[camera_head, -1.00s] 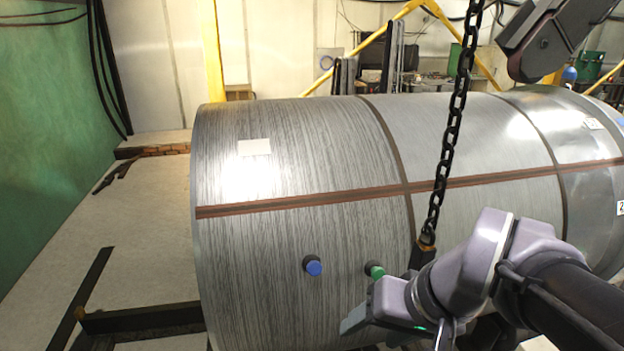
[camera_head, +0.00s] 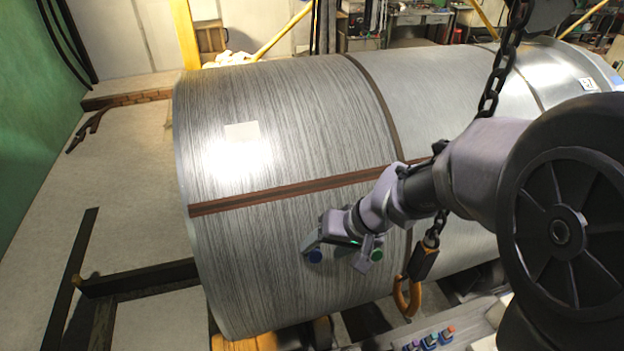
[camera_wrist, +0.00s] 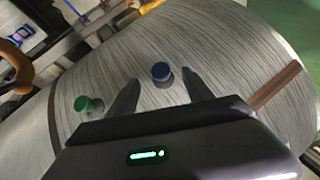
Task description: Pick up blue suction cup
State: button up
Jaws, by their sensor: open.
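The blue suction cup (camera_head: 315,256) sticks out from the curved side of the large grey coil (camera_head: 250,100). It also shows in the wrist view (camera_wrist: 161,73), with its blue cap and dark base. My gripper (camera_head: 345,243) is open and empty. In the wrist view the cup lies between the lines of my two fingers (camera_wrist: 160,88), a little beyond their tips and nearer the right one. I cannot tell the exact gap to the cup.
A green suction cup (camera_head: 377,255) sits on the coil to the right, outside my left finger in the wrist view (camera_wrist: 88,105). A black chain (camera_head: 497,75) with an orange hook (camera_head: 407,297) hangs close to my arm. A strap (camera_head: 290,190) runs along the coil.

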aim_at(318, 250)
jog(key=x, duration=0.3)
jog(key=shift+w+a+f, duration=0.2)
jog(key=shift+w+a, duration=0.05)
jog(key=shift+w, duration=0.25)
jog(key=shift+s+d+r, duration=0.1)
jog(key=shift+s, duration=0.15)
jog(key=shift+c, duration=0.2)
jog(key=shift+w, duration=0.1)
grip_shut()
